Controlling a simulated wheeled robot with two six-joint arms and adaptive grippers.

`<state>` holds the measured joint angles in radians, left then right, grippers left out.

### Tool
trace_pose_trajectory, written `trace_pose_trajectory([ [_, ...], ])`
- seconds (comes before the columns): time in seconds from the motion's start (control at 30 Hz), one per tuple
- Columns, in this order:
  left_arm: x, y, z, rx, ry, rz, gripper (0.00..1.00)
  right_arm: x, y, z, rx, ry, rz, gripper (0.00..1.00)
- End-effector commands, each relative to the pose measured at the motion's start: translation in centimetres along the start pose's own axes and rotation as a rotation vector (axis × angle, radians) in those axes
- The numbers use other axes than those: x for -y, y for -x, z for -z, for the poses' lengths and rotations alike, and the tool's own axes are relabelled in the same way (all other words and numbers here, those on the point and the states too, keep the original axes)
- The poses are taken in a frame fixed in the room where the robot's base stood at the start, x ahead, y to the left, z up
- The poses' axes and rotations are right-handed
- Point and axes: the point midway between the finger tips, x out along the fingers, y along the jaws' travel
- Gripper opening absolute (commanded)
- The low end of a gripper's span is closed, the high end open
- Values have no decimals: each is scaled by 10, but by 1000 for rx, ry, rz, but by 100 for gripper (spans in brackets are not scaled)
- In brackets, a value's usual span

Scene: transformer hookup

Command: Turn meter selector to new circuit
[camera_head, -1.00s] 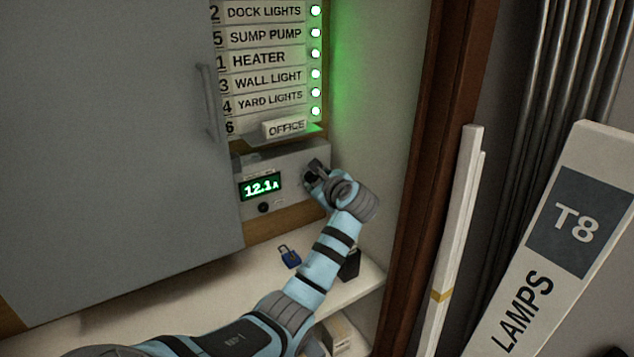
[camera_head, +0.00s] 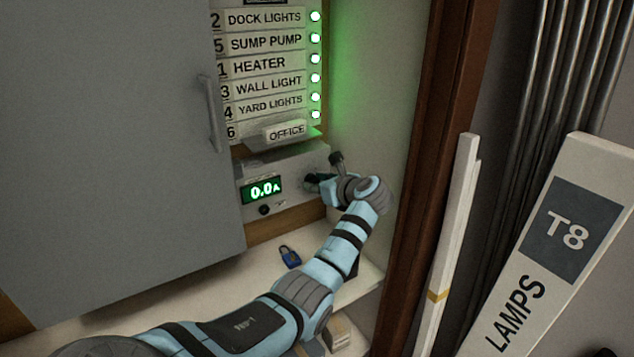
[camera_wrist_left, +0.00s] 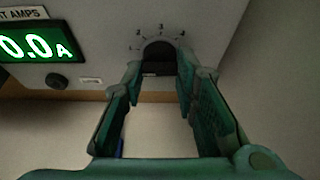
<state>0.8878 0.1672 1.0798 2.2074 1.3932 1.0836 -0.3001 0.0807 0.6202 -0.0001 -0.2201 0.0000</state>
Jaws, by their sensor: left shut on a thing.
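The meter (camera_head: 285,178) is a grey box below the label rows, with a green display (camera_head: 262,191) reading 0.0 A. The display also shows large in the left wrist view (camera_wrist_left: 38,42). The selector (camera_wrist_left: 158,52) is a dark round knob with numbers around its upper edge; their exact values and the pointer position are hard to read. My left gripper (camera_wrist_left: 160,75) has one finger at each side of the knob and is shut on it. In the head view the left gripper (camera_head: 318,184) is at the meter's right side and hides most of the knob. My right gripper is not in view.
A grey cabinet door (camera_head: 120,130) with a handle fills the left. Labelled circuit rows (camera_head: 265,63) with lit lamps are above the meter. A white wall is close at the right, then a LAMPS box (camera_head: 545,250).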

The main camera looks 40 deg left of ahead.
Motion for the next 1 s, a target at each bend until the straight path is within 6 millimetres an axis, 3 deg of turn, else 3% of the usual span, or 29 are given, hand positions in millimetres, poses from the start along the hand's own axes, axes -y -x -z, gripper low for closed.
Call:
trace_pose_trajectory([
  [0.3, 1, 0, 1, 0, -110, -46, 0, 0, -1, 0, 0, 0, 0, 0],
  [0.77, 1, 0, 1, -1, -126, -52, 0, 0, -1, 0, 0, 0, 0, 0],
  [0.8, 1, 0, 1, -1, -125, -52, 32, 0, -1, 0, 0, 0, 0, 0],
  [0.9, 1, 0, 1, -1, -125, -52, 47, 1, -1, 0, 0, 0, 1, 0],
  [1.0, 1, 0, 1, 0, -125, -52, 47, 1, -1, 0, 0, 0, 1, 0],
])
